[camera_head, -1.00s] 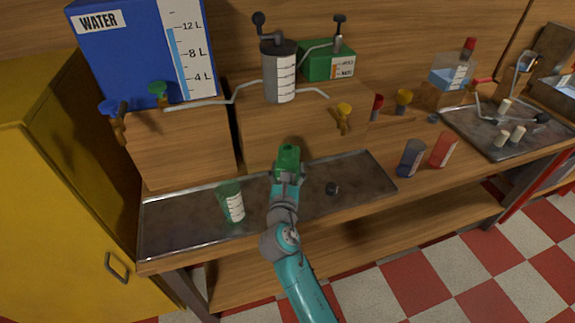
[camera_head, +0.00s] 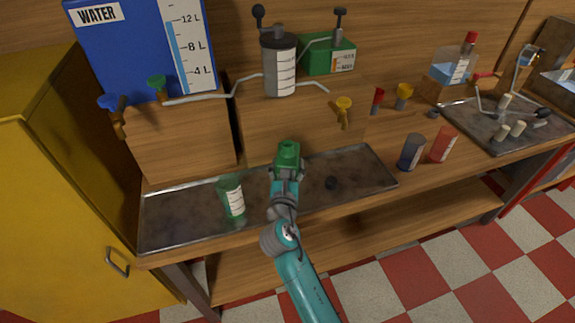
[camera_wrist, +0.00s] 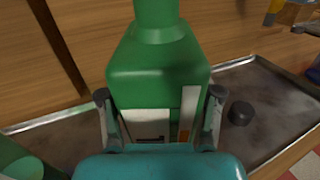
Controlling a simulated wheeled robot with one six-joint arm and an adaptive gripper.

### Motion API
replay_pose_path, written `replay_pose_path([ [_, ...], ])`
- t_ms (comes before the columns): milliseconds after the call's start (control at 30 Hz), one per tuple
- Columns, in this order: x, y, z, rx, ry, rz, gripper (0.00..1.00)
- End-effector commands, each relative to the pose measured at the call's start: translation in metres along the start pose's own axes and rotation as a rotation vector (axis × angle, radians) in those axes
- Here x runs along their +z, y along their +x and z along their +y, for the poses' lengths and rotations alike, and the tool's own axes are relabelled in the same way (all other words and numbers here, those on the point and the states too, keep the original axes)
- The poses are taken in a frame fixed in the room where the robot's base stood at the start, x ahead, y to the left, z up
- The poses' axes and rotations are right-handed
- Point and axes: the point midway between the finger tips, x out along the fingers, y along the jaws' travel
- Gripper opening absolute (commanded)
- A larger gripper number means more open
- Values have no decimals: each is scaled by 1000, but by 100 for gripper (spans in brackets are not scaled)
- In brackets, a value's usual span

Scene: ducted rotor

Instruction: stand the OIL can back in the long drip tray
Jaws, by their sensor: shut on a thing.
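The OIL can is the green can (camera_head: 287,156) with a narrow neck, over the middle of the long drip tray (camera_head: 165,220) in the head view. In the wrist view the can (camera_wrist: 158,65) looks about upright, its pale label facing me. My gripper (camera_head: 286,174) is shut on the can, with one finger on each side of it in the wrist view (camera_wrist: 160,100). The can's base is hidden behind my gripper, so I cannot tell whether it touches the tray.
Blue (camera_head: 411,152) and red (camera_head: 444,144) cups stand right of the tray. Wooden blocks with taps (camera_head: 344,108) rise behind it.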

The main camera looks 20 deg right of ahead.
Motion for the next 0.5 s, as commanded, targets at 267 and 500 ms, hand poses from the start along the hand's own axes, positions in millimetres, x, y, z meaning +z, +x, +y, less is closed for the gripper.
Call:
replay_pose_path([
  [267,-3,0,0,0,0,-2,0],
  [500,-5,0,0,0,0,-2,93],
])
